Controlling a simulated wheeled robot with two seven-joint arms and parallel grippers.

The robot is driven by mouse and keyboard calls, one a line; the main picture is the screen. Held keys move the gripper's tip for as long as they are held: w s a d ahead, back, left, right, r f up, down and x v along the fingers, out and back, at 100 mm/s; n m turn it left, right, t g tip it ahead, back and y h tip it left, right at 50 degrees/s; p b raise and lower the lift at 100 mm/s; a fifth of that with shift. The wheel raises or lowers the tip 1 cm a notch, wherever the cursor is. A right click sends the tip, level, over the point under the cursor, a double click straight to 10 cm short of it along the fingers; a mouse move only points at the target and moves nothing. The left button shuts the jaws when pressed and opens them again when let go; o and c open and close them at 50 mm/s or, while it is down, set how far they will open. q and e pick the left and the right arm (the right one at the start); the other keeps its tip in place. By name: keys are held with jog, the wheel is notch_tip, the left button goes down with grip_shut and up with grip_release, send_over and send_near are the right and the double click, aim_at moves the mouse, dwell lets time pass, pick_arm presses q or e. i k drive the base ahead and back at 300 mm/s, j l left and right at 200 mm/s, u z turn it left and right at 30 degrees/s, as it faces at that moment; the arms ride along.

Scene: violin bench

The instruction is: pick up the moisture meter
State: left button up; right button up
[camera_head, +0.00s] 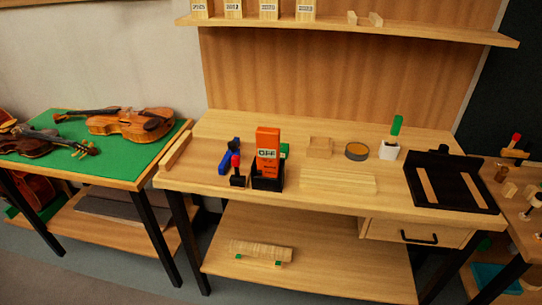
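The orange moisture meter (267,150) stands upright in a black holder (267,179) near the front left of the wooden workbench (330,193). Its dark display reads "OFF". The lower part of the meter is hidden inside the holder. Neither of my grippers shows in the head view.
A blue tool (229,156) and a red-and-black tool (237,173) are left of the holder. A green item shows partly behind it. A wood block, round tin (357,151), white cup (389,150) and black tray (449,205) are to the right. A shelf (350,31) hangs above.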

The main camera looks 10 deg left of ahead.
aim_at(268, 139)
jog(key=i+l+u, duration=0.35)
jog(key=u, duration=0.15)
jog(key=k+l+u, duration=0.15)
jog(key=l, duration=0.75)
jog(key=i, duration=0.05)
